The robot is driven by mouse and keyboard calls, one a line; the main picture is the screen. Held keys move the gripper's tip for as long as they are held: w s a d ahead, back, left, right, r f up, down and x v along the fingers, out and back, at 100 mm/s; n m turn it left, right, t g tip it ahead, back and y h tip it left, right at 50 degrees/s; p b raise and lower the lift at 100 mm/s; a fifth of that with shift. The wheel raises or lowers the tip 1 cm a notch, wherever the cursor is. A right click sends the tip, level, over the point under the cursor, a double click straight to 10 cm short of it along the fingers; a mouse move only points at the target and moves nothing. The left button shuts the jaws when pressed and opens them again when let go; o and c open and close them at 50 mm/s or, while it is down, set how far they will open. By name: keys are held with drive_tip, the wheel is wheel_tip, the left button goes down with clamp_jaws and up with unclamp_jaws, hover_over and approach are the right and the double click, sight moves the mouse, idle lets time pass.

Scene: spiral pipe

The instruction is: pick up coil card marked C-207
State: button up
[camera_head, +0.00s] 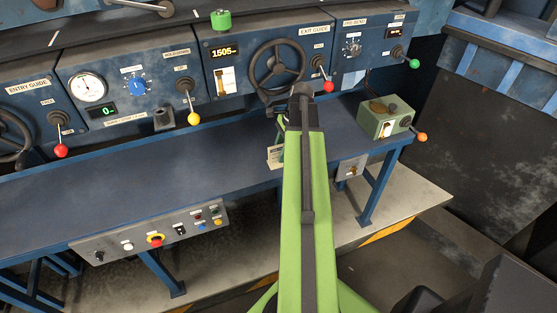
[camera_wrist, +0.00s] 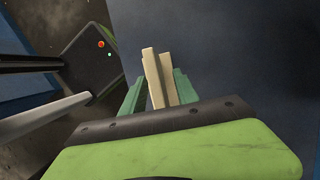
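A small cream card (camera_head: 275,157) with print too small to read shows just left of my arm in the head view, over the blue bench top. It is partly hidden behind the arm, and I cannot tell whether it rests on the bench. My gripper (camera_wrist: 160,75) reaches down over the bench. In the wrist view, two narrow cream strips (camera_wrist: 153,78) lie between its green fingers, very close to both. I cannot tell whether the strips are the card or finger pads, or whether the fingers grip anything.
The blue bench (camera_head: 120,195) is mostly clear left of my arm. A control panel with a handwheel (camera_head: 276,63) and coloured levers stands behind it. A green box (camera_head: 386,117) sits at the bench's right end. A button panel (camera_head: 150,235) hangs on the front edge.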

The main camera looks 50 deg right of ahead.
drive_tip(key=shift+f, duration=0.25)
clamp_jaws()
idle(0.3)
